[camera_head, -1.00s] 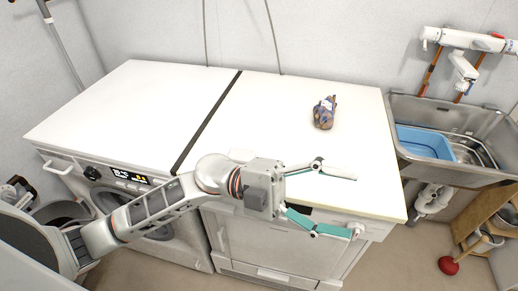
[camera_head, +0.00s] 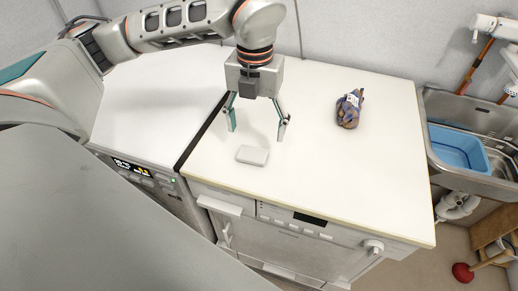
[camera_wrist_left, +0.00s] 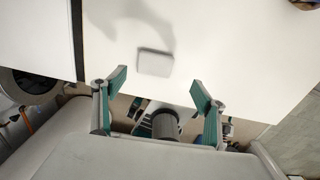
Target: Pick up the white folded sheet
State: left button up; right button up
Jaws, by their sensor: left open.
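The white folded sheet (camera_head: 252,155) is a small, flat, rounded rectangle lying on the white top of the right-hand machine, near its front edge. It also shows in the left wrist view (camera_wrist_left: 155,62), above and between the two fingers. My left gripper (camera_head: 257,128) is open and empty, with its fingers pointing down and spread apart. In the head view its fingertips are behind the sheet and apart from it. In the left wrist view the open fingers (camera_wrist_left: 160,90) show teal pads. My right gripper does not show.
A patterned bundle (camera_head: 350,108) lies at the back right of the white top (camera_head: 375,175). A dark gap separates this top from the left machine (camera_head: 150,105). A sink with a blue tub (camera_head: 458,150) stands at the right. The top around the sheet is clear.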

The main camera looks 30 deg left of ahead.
aim_at(252, 153)
pick_arm(q)
jog(key=f, duration=0.4)
jog(key=s+f, duration=0.1)
jog(key=f, duration=0.1)
jog(key=shift+a+f, duration=0.25)
jog(key=shift+a, duration=0.15)
jog(key=shift+w+f, duration=0.15)
jog(key=shift+f, duration=0.45)
jog(key=c, duration=0.8)
